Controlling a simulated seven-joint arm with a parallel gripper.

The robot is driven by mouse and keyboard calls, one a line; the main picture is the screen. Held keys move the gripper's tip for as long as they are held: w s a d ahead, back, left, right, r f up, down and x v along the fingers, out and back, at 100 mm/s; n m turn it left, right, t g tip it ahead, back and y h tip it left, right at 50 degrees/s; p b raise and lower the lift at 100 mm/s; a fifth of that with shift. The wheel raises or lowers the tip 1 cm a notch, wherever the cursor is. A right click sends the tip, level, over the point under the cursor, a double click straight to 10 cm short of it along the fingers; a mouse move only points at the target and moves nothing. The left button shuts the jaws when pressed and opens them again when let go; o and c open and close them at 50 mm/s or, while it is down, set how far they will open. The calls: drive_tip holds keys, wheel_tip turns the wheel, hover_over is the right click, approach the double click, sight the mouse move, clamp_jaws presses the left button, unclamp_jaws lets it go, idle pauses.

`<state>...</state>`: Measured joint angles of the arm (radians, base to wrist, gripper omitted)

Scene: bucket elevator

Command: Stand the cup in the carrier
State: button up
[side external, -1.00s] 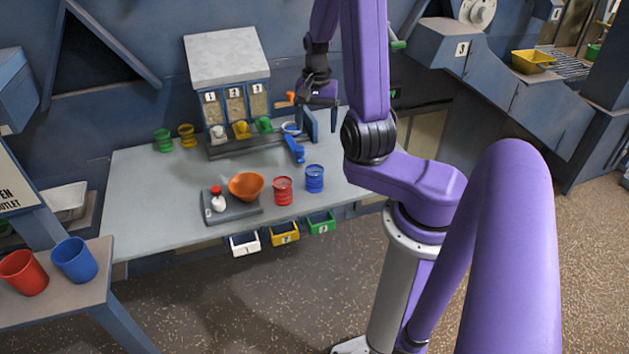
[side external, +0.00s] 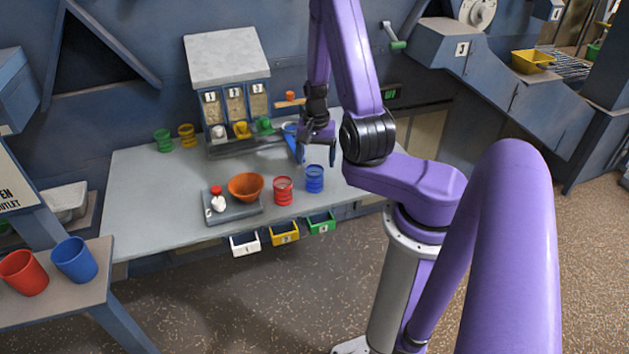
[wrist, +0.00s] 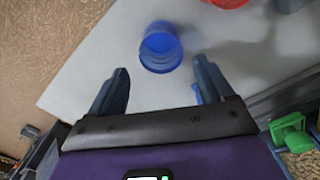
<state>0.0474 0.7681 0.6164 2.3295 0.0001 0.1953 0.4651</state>
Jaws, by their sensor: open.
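A blue ribbed cup (side external: 314,180) stands upright near the table's front right, with a red cup (side external: 283,190) to its left. My gripper (side external: 318,158) is open and empty, pointing down just above and behind the blue cup. In the wrist view the blue cup (wrist: 160,48) lies ahead of and between the two spread fingers (wrist: 160,70), apart from both. A blue fixture (side external: 297,148) behind my gripper is partly hidden; I cannot tell whether it is the carrier.
An orange bowl (side external: 246,186) and a red-topped shaker stand on a grey scale (side external: 234,210). Dispensers (side external: 232,100) line the back. Small bins (side external: 284,232) hang at the front. The table's left side is clear.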

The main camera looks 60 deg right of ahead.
sight(315, 171)
drive_tip(key=f, duration=0.3)
drive_tip(key=shift+a+f, duration=0.35)
drive_tip(key=shift+a, duration=0.05)
drive_tip(key=shift+f, duration=0.7)
drive_tip(key=c, duration=1.1)
drive_tip(key=shift+r, duration=0.2)
